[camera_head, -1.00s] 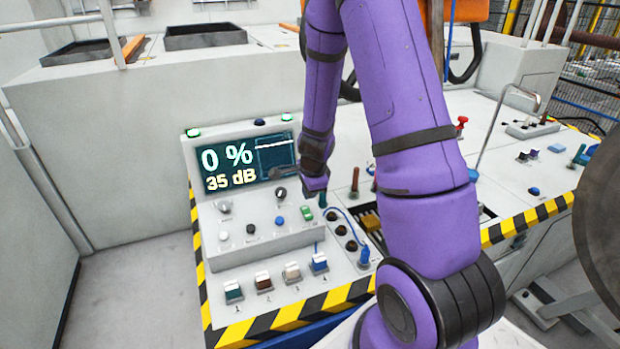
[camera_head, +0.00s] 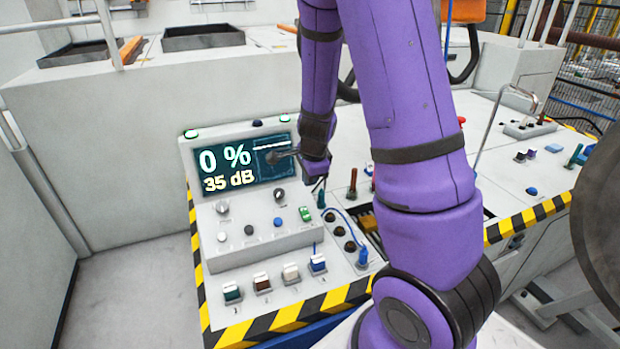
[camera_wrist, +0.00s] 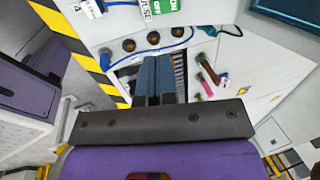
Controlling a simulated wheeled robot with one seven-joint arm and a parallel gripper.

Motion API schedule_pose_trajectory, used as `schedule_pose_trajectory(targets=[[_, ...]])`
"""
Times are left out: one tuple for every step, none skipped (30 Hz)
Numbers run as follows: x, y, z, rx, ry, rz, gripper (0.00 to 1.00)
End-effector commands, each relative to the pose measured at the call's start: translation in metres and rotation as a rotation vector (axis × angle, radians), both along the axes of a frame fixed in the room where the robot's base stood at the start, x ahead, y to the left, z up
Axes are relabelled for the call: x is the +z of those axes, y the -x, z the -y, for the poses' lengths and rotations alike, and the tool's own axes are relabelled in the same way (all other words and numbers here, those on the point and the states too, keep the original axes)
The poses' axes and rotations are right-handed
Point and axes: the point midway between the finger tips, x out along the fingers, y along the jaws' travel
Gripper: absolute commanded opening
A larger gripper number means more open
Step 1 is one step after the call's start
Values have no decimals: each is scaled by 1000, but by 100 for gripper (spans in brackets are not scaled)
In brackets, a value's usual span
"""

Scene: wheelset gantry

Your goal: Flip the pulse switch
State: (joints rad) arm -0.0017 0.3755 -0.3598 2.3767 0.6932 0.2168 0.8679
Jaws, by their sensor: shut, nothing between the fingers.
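A small green switch (camera_head: 305,214) sits at the right end of the raised control box. In the wrist view a green switch face (camera_wrist: 168,8) reads "ON" at the top edge, partly cut off; it is likely the pulse switch, but its label is not fully readable. My gripper (camera_head: 321,183) hangs above and just right of the green switch, apart from it. In the wrist view my gripper's two blue-grey fingers (camera_wrist: 155,82) lie together, shut and empty, pointing toward a dark slot beside the sockets.
A display (camera_head: 243,160) reads 0 % and 35 dB. Knobs and buttons share the control box (camera_head: 255,245). Several rocker switches (camera_head: 290,273) stand in front. Round sockets (camera_head: 340,231) and a blue cable (camera_head: 350,220) lie right of the box, close to my gripper.

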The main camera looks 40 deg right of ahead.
Motion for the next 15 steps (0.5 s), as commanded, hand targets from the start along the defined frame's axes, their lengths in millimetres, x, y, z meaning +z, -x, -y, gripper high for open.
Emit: schedule_pose_trajectory(targets=[[0,0,0,0,0,0,0],[0,0,0,0,0,0,0],[0,0,0,0,0,0,0],[-1,0,0,0,0,0,0],[-1,0,0,-1,0,0,0],[-2,0,1,-1,-1,-1,0],[-3,0,1,-2,-1,-1,0],[-4,0,1,-2,-1,-1,0],[-5,0,1,-3,-2,0,0],[-6,0,2,-3,-1,-1,0],[-7,0,2,-2,-1,-1,0],[-8,0,2,-2,0,0,0],[-9,0,2,-1,0,1,0],[-9,0,2,-1,-1,1,0],[-10,0,1,0,-1,1,0]])
